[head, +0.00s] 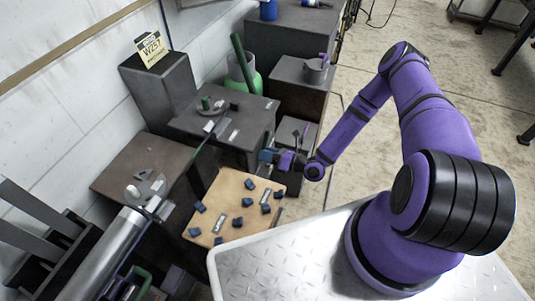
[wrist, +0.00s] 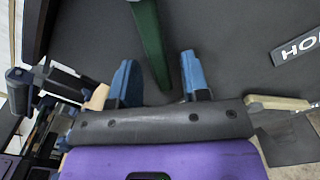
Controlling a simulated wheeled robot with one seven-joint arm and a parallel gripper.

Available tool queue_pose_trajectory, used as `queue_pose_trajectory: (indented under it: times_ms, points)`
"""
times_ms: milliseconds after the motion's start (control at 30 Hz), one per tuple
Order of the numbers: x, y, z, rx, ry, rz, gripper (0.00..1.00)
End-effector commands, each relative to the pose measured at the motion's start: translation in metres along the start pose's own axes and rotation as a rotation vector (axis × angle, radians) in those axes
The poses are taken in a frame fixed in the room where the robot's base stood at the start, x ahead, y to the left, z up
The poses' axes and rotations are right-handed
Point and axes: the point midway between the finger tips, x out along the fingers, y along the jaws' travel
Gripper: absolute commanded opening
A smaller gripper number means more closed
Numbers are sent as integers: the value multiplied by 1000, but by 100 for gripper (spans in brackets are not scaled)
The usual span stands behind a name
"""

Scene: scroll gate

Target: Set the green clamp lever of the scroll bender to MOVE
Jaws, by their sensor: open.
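The green clamp lever (wrist: 148,38) shows in the wrist view as a long dark green bar coming down from the top edge. I see no MOVE mark.
A wooden board (head: 232,180) with several blue blocks lies just below my gripper. A green cylinder (head: 243,80) with a tall green bar (head: 243,62) stands behind the bench. A dark block with a W257 sign (head: 150,48) is at the left. Open floor (head: 350,130) lies to the right.

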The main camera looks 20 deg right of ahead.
Motion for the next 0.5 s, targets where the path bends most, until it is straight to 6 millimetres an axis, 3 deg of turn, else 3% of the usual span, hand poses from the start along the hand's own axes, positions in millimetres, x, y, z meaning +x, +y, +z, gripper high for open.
queue_pose_trajectory:
  times_ms: [167,500]
  points:
    - [-9,0,0,-1,0,-1,43]
    - [-70,-1,0,0,0,-3,43]
